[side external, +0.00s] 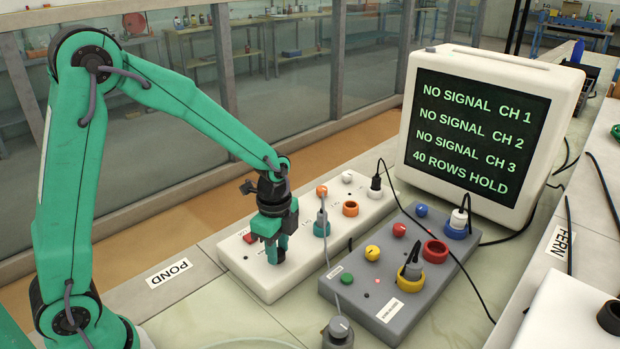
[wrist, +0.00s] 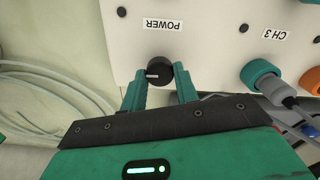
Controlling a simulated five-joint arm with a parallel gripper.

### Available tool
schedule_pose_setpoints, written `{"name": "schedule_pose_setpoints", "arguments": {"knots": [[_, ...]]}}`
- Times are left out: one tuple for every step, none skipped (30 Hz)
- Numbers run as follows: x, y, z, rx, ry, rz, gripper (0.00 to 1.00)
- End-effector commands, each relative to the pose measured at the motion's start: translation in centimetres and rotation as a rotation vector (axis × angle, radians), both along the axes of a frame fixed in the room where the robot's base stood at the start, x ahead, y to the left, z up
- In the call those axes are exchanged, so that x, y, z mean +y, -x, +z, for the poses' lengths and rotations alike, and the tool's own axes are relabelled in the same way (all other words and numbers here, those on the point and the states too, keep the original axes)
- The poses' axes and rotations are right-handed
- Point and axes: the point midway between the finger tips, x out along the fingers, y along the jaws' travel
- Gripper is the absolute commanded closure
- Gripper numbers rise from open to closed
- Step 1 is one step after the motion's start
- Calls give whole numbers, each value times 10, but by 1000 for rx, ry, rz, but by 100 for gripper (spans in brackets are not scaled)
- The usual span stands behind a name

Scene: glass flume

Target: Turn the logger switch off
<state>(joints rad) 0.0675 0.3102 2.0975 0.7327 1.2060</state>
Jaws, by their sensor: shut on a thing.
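My gripper (side external: 274,250) points down over the near left end of a white box (side external: 240,265). In the wrist view its teal fingers (wrist: 159,88) stand on both sides of a round black knob (wrist: 157,70) and are shut on it. The knob sits beside a POWER label (wrist: 162,25) on the white panel. A pale mark on the knob points to the left in the wrist view. In the side view the jaws hide the knob. A red part (side external: 250,238) shows on the box just left of the gripper.
A grey box (side external: 335,293) with coloured knobs and sockets stands to the right. A white monitor (side external: 558,82) behind reads NO SIGNAL for CH 1 to CH 3 and 40 ROWS HOLD. A grey cable runs to a teal socket (side external: 321,229) close to my gripper's right.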

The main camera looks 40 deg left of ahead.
Motion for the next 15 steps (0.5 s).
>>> {"name": "schedule_pose_setpoints", "arguments": {"knots": [[0,1,0,3,0,14,93],[0,1,0,3,0,26,93],[0,1,0,3,0,42,93],[0,1,0,3,0,56,93],[0,1,0,3,0,72,93],[0,1,0,3,0,95,93],[0,1,0,3,0,113,93],[0,1,0,3,-1,133,93],[0,1,0,3,-1,162,93],[0,1,0,3,-1,184,93],[0,1,0,3,-1,208,93],[0,1,0,3,-1,241,93],[0,1,0,3,-1,267,93],[0,1,0,3,-1,294,93],[0,0,0,3,-1,330,93]]}}
